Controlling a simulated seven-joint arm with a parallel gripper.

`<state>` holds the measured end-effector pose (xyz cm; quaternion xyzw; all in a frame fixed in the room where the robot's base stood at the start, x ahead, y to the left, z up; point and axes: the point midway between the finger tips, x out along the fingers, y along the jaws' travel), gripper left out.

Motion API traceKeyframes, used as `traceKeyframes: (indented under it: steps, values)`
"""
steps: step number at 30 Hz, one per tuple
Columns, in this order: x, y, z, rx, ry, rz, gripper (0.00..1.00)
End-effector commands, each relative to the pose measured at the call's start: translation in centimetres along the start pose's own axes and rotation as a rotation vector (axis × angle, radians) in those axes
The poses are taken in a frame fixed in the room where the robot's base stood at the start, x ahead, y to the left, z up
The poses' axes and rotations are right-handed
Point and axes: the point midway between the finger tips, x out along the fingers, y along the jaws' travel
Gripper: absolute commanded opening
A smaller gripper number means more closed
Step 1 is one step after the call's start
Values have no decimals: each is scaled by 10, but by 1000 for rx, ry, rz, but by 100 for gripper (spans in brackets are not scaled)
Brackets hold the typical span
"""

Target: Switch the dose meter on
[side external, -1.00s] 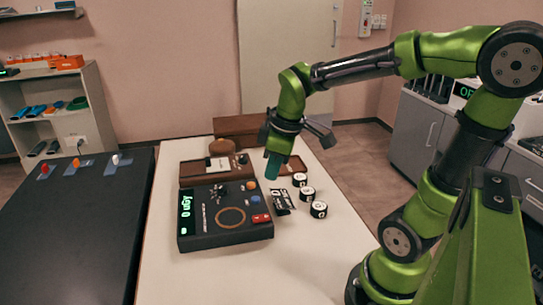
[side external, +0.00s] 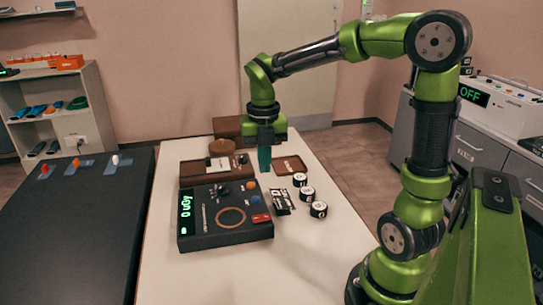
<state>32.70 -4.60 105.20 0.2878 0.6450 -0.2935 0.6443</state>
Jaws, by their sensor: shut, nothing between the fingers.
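The dose meter looks to be the dark box (side external: 226,228) on the white table, with a green lit display (side external: 186,214) on its left reading "0 uGy". Its top has a tan ring mark, several dark knobs, a blue round button (side external: 255,201) and a red switch (side external: 261,218) at the right front. I cannot tell the switch's position. My gripper (side external: 264,160) points straight down with its teal fingers shut and empty. In the picture it is above and behind the box's right rear corner, apart from it.
Several black-and-white round pots (side external: 318,209) and dark packets (side external: 282,201) lie right of the box. Brown trays (side external: 290,165) and a brown round container stand behind. A dark bench (side external: 75,230) with small levers is at left. A white unit at right has an "OFF" display (side external: 473,95).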

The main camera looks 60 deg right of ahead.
Motion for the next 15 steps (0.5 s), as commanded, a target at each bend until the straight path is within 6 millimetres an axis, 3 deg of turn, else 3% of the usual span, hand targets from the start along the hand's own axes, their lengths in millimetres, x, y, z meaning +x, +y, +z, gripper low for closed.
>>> traceKeyframes:
  steps: [15]
  values:
    - [2, 0, -1, -63, 3, -1, 0]
